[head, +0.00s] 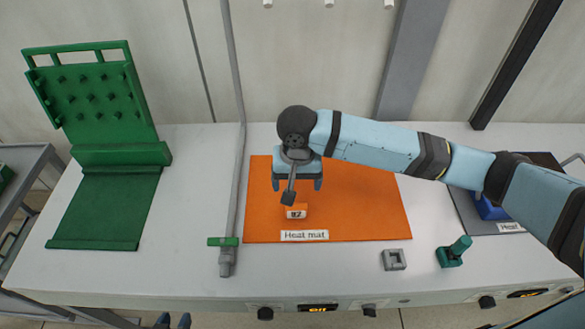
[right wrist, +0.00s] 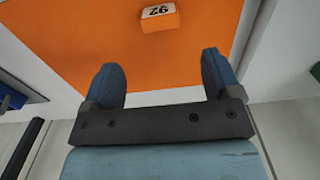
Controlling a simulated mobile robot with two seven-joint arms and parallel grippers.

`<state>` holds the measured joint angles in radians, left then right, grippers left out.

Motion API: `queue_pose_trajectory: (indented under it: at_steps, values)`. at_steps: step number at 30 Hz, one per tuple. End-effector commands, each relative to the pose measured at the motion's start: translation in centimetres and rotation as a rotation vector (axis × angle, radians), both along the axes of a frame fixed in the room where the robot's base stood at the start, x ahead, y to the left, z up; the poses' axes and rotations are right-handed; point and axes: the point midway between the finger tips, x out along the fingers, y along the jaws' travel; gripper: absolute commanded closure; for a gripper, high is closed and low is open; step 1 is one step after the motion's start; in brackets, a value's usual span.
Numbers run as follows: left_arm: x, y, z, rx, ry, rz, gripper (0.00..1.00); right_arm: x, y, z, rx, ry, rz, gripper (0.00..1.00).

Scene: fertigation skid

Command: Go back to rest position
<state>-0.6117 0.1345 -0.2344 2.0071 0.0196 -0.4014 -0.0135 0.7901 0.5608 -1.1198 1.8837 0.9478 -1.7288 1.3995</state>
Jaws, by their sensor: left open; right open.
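My right gripper (head: 297,186) is open and empty over the orange heat mat (head: 370,205). Its two blue fingers also show apart in the right wrist view (right wrist: 160,75). A small orange block with a white number label (head: 295,213) sits on the mat near its front edge, just in front of the right gripper. In the right wrist view the block (right wrist: 160,22) lies beyond the fingertips, apart from them. My left gripper (head: 173,321) shows only as two separated blue fingertips at the bottom edge, in front of the table. It is open; the rest of it is out of view.
A green pegboard stand (head: 95,100) is at the left. A grey upright pipe with a green collar (head: 224,241) stands beside the mat. A grey square block (head: 393,260) and a green-handled piece (head: 455,251) sit at front right. A dark mat with a blue item (head: 488,211) is partly behind my right arm.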

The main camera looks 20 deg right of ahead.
Motion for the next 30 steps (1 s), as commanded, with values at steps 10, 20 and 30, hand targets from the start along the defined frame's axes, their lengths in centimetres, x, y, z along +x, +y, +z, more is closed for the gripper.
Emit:
queue_pose_trajectory:
  at_steps: [10,20,30]
  values:
    - [0.0,0.0,0.5,0.001,0.003,0.000,0.60,-0.6,1.3,-0.5,0.059,-0.013,0.035,0.17]
    - [0.0,0.1,4.0,0.004,-0.007,0.000,0.60,-3.5,7.9,-2.8,0.442,-0.274,0.238,0.17]
    - [-0.1,0.4,7.1,0.014,-0.006,0.001,0.60,-7.3,5.7,-4.8,0.480,-0.712,0.318,0.17]
